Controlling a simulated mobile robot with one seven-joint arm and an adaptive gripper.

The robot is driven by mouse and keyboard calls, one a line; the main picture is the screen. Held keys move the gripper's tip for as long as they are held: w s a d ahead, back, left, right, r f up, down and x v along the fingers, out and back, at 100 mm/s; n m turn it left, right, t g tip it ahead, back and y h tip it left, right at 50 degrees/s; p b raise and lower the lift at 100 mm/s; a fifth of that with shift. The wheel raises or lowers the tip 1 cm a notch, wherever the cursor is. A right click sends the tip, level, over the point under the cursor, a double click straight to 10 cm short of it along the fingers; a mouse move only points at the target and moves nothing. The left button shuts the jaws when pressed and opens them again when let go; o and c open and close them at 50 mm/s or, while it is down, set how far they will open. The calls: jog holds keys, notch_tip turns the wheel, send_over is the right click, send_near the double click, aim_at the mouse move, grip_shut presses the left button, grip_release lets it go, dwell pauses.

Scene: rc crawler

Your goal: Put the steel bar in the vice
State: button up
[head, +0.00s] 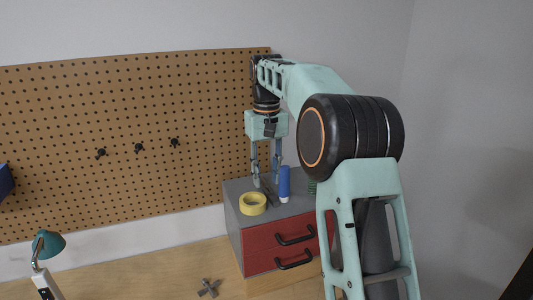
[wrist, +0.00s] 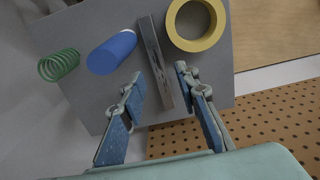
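The steel bar (wrist: 153,55) is a long, narrow grey piece on the grey top of a red drawer cabinet. In the head view the bar (head: 269,194) shows as a dark strip below my gripper (head: 265,182). In the wrist view my gripper (wrist: 160,78) is open, with its blue-padded fingers on either side of the bar's near end. A gap shows between the bar and each finger. The fingers look close to the height of the bar, but I cannot tell the exact height. I cannot make out a vice in either view.
A yellow tape roll (wrist: 196,22) is right beside the bar, and a blue cylinder (wrist: 111,52) and green spring (wrist: 59,65) are left of it. The red drawer cabinet (head: 256,254) stands against a pegboard (head: 110,110). A grey cross-shaped piece (head: 207,288) and teal lamp (head: 48,244) are lower left.

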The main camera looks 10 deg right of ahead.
notch_tip(320, 180, up, 10)
jog(key=shift+f, duration=0.1)
jog(key=shift+c, duration=0.4)
jog(key=shift+s, duration=0.1)
jog(key=shift+c, duration=0.7)
jog(key=b, duration=0.3)
send_over(270, 190)
notch_tip(270, 190, down, 7)
jog(key=shift+r, duration=0.15)
jog(key=shift+a+f, duration=0.15)
jog(key=shift+f, duration=2.55)
grip_shut()
